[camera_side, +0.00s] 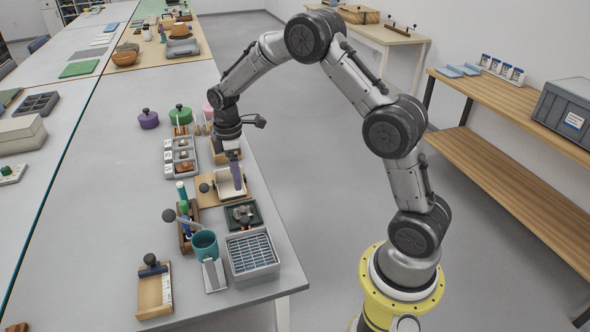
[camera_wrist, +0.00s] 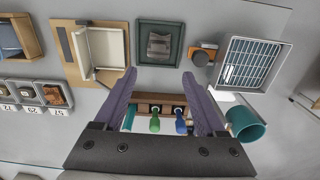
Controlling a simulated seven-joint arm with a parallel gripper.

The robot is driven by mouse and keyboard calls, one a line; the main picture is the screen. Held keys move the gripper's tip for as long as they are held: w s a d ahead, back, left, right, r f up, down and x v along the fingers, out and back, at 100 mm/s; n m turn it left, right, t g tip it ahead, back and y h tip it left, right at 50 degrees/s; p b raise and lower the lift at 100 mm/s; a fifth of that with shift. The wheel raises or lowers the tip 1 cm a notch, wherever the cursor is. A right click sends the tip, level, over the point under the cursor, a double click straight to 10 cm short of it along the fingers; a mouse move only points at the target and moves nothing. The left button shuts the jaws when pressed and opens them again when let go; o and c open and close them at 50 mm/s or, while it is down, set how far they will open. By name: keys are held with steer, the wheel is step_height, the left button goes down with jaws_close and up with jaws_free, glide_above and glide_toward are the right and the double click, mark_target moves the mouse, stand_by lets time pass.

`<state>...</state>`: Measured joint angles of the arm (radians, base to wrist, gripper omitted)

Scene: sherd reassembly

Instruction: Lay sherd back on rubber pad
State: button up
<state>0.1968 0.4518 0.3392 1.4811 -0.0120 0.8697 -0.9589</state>
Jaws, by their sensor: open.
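My gripper (camera_wrist: 160,82) is open, with its two purple fingers apart and nothing held between them. In the side view my gripper (camera_side: 238,177) hangs above the bench by a board with a cream tray. A dark green square pad (camera_wrist: 143,50) lies just beyond the fingertips in the wrist view. It also shows in the side view (camera_side: 230,223), to the near side of the gripper. A grey-brown piece (camera_wrist: 158,45), which looks like the sherd, rests on the pad. I cannot make out its exact shape.
The wooden board with the cream tray (camera_wrist: 105,45) is left of the pad. A slatted basket (camera_wrist: 248,65) and a teal cup (camera_wrist: 247,127) are to the right. A wooden rack (camera_wrist: 170,99) with bottles sits below the gripper.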

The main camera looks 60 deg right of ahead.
steer(key=s+a+r+m+t, duration=0.2)
steer(key=s+a+r, duration=0.1)
steer(key=s+r, duration=0.5)
steer(key=s+a+r+m+t, duration=0.1)
steer(key=s+a+r+m, duration=0.2)
steer(key=s+r, duration=0.45)
steer(key=s+a+r+m+t, duration=0.1)
steer(key=s+m, duration=0.1)
steer(key=s, duration=0.5)
steer(key=s+a+r+m+t, duration=0.1)
steer(key=s+a, duration=0.1)
steer(key=s, duration=0.5)
steer(key=shift+s+a+r+m+t, duration=0.2)
steer(key=shift+r+m+t, duration=0.1)
steer(key=shift+r+m, duration=0.1)
